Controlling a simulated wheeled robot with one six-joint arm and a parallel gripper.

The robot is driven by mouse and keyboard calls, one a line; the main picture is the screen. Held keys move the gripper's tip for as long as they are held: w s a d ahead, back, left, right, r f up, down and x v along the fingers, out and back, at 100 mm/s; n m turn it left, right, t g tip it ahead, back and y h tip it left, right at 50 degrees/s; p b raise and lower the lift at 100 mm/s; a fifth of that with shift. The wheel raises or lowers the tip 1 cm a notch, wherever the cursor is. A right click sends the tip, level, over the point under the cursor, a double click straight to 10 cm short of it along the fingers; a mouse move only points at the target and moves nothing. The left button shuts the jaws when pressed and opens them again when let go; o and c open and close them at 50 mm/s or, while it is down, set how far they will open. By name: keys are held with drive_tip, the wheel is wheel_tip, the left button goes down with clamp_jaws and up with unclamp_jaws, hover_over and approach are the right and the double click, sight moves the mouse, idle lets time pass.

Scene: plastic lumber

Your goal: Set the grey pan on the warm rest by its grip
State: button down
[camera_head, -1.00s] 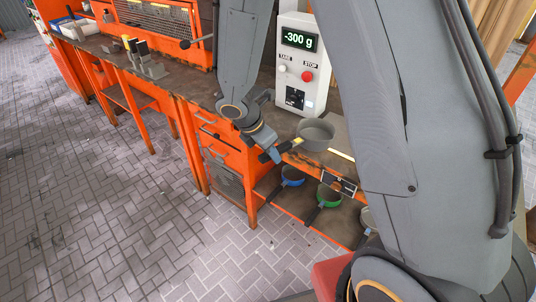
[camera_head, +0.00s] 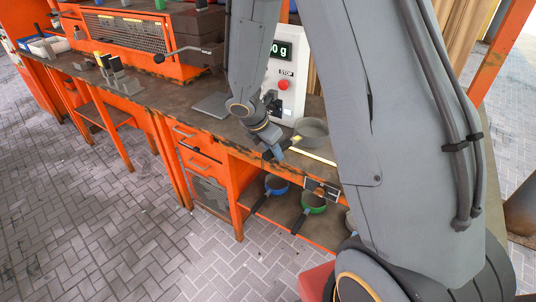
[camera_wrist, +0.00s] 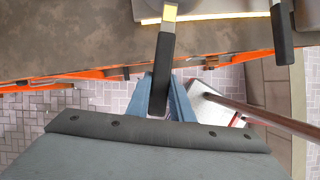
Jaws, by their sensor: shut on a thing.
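The grey pan (camera_head: 312,132) is level at the bench's front edge, below and right of the scale panel. Its black grip shows in the wrist view (camera_wrist: 162,70), with a yellow piece at the pan end. My gripper (camera_head: 272,153) is shut on this grip. In the wrist view the blue fingers (camera_wrist: 160,98) lie on either side of it. The pan's underside is hidden, so I cannot tell whether it touches the bench. I cannot tell for sure which thing is the warm rest; a pale yellow strip (camera_head: 315,156) runs along the bench below the pan.
A white scale panel (camera_head: 285,80) with a red button stands behind, partly hidden by my arm. A grey plate (camera_head: 211,105) lies on the bench to the left. A blue pan (camera_head: 277,184) and a green pan (camera_head: 314,203) sit on the orange shelf below.

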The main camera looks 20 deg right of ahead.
sight(286, 141)
drive_tip(key=shift+w+d+f, duration=0.1)
drive_tip(key=shift+w+d, duration=0.3)
drive_tip(key=shift+d, duration=0.55)
drive_tip(key=shift+w+d+f, duration=0.1)
drive_tip(key=shift+w+d, duration=0.3)
drive_tip(key=shift+d, duration=0.55)
drive_tip(key=shift+w+d, duration=0.4)
drive_tip(key=shift+d, duration=0.55)
drive_tip(key=shift+f+b, duration=1.1)
drive_tip(key=shift+f, duration=0.2)
drive_tip(key=c, duration=1.5)
unclamp_jaws()
drive_tip(key=shift+b+v, duration=0.35)
drive_tip(key=shift+v, duration=3.6)
